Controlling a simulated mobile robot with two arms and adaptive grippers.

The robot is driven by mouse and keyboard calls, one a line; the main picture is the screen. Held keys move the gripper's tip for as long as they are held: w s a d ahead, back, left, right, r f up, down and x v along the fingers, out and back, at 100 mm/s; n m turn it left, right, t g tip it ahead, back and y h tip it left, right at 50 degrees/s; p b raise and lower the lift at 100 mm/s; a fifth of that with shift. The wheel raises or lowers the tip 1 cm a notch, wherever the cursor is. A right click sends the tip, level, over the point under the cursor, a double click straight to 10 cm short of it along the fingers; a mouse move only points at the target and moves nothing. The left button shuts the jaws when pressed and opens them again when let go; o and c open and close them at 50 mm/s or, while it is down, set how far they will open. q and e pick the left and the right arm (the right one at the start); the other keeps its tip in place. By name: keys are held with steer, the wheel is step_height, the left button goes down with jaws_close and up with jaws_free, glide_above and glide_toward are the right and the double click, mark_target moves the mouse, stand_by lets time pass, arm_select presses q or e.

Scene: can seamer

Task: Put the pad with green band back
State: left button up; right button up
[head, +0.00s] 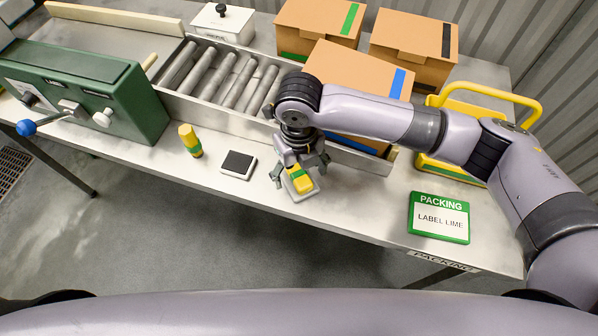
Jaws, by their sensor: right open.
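A yellow block with a green band (302,184) sits on a pale, flat square base near the front edge of the metal table; I take it to be the pad with the green band. My right gripper (299,172) is directly above it, pointing down, with its fingers open on either side of the block. Whether a finger touches it I cannot tell. The gripper hides the block's rear part. My left gripper is out of view.
A yellow upright piece with a green band (190,140) and a black-topped pad (238,164) stand to the left. Cardboard boxes (357,80) and a roller conveyor (222,77) lie behind. A packing sign (439,217) is at right. The table between pad and sign is clear.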

mark_target(299, 174)
step_height(299, 174, up, 11)
steer(key=b, duration=0.1)
